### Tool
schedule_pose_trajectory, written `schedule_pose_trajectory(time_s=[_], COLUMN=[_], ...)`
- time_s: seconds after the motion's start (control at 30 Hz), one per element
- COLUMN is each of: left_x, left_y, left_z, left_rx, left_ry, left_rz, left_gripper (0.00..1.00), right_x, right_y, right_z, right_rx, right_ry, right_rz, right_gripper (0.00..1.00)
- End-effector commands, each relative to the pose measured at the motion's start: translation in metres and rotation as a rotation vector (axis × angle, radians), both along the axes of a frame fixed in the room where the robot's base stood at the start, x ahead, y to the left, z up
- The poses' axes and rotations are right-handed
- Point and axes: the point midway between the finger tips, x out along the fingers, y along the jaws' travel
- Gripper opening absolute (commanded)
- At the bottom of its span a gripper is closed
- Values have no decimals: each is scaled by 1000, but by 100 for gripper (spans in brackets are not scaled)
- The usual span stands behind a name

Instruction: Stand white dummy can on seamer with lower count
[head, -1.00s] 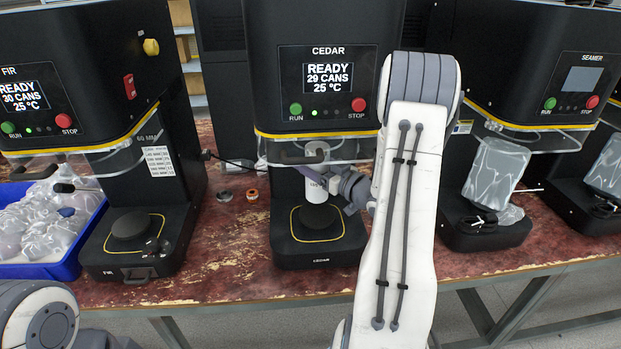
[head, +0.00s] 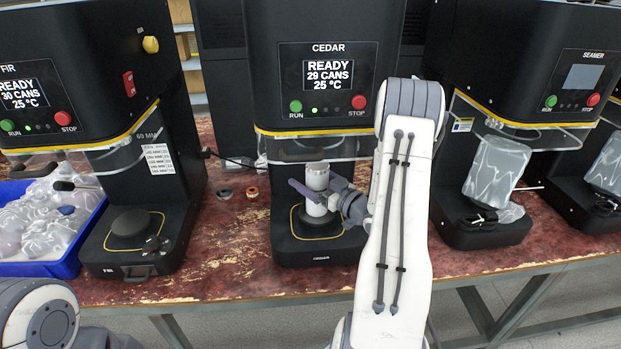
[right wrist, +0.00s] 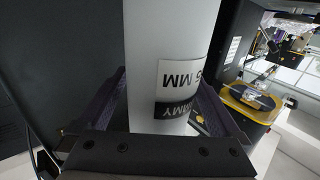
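The white dummy can (head: 317,175) is upright over the round black plate of the CEDAR seamer (head: 285,250). My right gripper (head: 318,194) is around it from the right, one finger crossing its front. In the right wrist view the can (right wrist: 160,50) fills the space between the two dark purple fingers, which look closed on its sides; its label reads upside down. Whether its base touches the plate I cannot tell. CEDAR's display reads 29 cans. The FIR seamer (head: 105,265) at left reads 30 cans, and its plate (head: 131,223) is empty. My left gripper is not in view.
A blue bin (head: 70,267) of bagged items stands left of FIR. Small rings (head: 252,192) lie on the worn red bench between the machines. A clear guard hangs above CEDAR's plate. The seamer at right (head: 480,235) has a blank screen and a bagged item on it.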

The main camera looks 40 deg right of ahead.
Motion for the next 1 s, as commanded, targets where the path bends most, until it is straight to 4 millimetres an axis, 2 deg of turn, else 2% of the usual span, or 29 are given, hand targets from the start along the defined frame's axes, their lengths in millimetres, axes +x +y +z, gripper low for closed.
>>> schedule_pose_trajectory(time_s=[0.27,0.33,0.8,1.0], left_x=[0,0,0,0], left_y=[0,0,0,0], left_z=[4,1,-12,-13], left_rx=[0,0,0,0], left_ry=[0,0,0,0], left_rz=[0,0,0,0], left_gripper=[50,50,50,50], right_x=[0,-7,-99,-117], right_y=[0,-2,-14,-15], right_z=[5,2,2,3], right_rx=[0,0,0,0], right_ry=[0,1,1,0], right_rz=[0,-2,-6,-2], right_gripper=[100,100,100,100])
